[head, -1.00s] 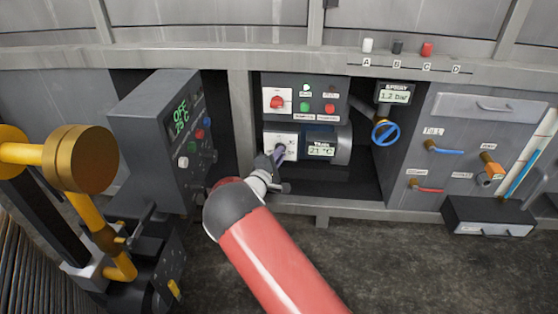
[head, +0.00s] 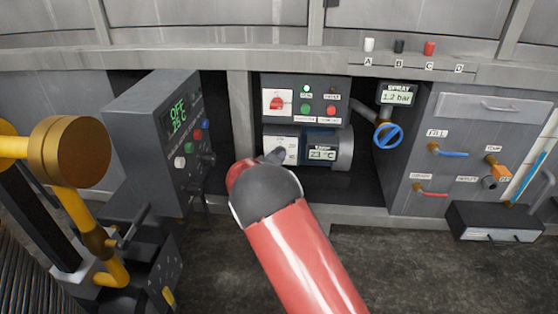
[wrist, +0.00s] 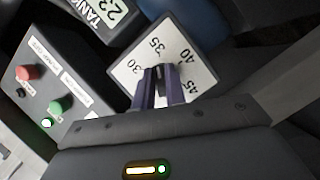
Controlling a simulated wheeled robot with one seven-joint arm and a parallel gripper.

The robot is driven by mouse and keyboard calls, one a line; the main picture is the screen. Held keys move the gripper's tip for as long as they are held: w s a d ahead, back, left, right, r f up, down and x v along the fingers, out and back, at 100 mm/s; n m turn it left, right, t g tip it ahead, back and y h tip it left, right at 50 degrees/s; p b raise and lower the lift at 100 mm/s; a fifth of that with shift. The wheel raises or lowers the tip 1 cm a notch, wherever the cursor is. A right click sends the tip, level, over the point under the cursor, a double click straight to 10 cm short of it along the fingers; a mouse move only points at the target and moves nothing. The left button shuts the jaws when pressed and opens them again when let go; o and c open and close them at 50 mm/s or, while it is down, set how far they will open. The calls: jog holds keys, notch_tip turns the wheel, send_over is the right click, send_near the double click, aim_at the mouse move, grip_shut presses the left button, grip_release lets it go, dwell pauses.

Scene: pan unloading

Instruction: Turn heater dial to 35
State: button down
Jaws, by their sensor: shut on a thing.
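The heater dial (wrist: 158,74) is a small dark knob on a white square plate (wrist: 130,72) marked 30, 35, 40 and 45 in the wrist view. My gripper (wrist: 160,78) is shut on the knob, one purple-grey finger on each side. The fingers hide most of the knob, so I cannot tell exactly which mark it points to. In the head view the plate (head: 289,143) shows left of the tank display (head: 321,154), which reads about 23 °C. My red arm and its dark joint hide most of the gripper there.
Above the heater is a panel (head: 340,98) with a red switch and buttons. A grey control box (head: 155,140) reading OFF, 25 °C stands left. A blue valve wheel (head: 387,135) and the spray display (head: 397,97) are to the right.

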jog(key=shift+f, duration=0.1)
dwell(0.4)
jog(key=c, duration=1.4)
grip_release()
jog(key=shift+c, duration=0.2)
jog(key=v, duration=0.8)
jog(key=shift+d, duration=0.15)
